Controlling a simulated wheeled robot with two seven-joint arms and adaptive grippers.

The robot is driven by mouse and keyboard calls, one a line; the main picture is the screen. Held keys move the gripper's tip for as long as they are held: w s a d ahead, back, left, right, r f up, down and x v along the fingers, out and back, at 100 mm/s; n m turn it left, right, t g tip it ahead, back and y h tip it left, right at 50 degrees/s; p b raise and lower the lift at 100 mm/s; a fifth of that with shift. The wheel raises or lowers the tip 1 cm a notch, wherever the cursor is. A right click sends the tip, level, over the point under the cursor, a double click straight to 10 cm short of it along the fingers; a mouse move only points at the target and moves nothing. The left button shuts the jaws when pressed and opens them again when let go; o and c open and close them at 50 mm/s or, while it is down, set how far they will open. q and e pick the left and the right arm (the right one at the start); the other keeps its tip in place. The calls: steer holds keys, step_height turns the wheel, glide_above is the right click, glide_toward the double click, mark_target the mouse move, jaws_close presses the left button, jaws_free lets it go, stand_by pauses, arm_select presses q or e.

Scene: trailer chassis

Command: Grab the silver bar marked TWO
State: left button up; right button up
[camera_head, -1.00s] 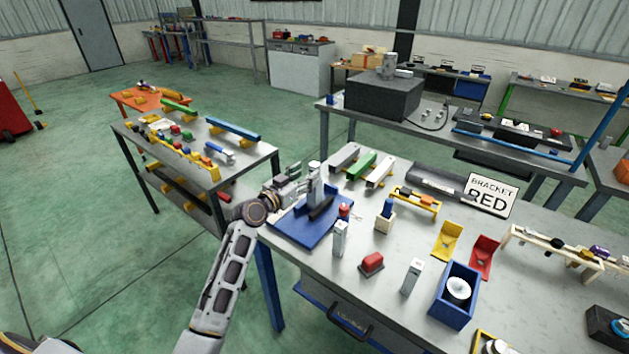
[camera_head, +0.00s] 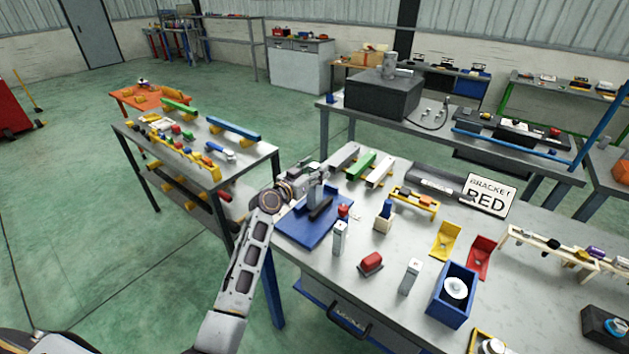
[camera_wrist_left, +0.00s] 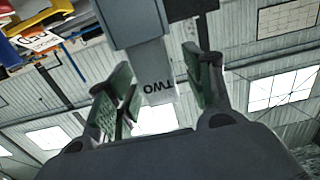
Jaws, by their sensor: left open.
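The silver bar marked TWO (camera_wrist_left: 156,84) shows in the left wrist view, its lettering upside down. It comes out of a grey block (camera_wrist_left: 138,20), and its lettered end lies between my finger pads. My left gripper (camera_head: 314,171) is open around the bar, with gaps showing on both sides in the wrist view. In the head view the gripper is above the blue base plate (camera_head: 306,230) at the table's left end, and it largely hides the bar. My right gripper is not in view.
Two silver blocks (camera_head: 340,238) (camera_head: 410,277) stand upright on the table, with a red button box (camera_head: 370,263) between them. Grey, green (camera_head: 362,164) and white bars lie behind the plate. A blue bin (camera_head: 439,303) stands at the front right.

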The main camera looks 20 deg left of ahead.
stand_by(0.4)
arm_select(q)
jaws_close()
stand_by(0.4)
steer(key=shift+r, duration=5.05)
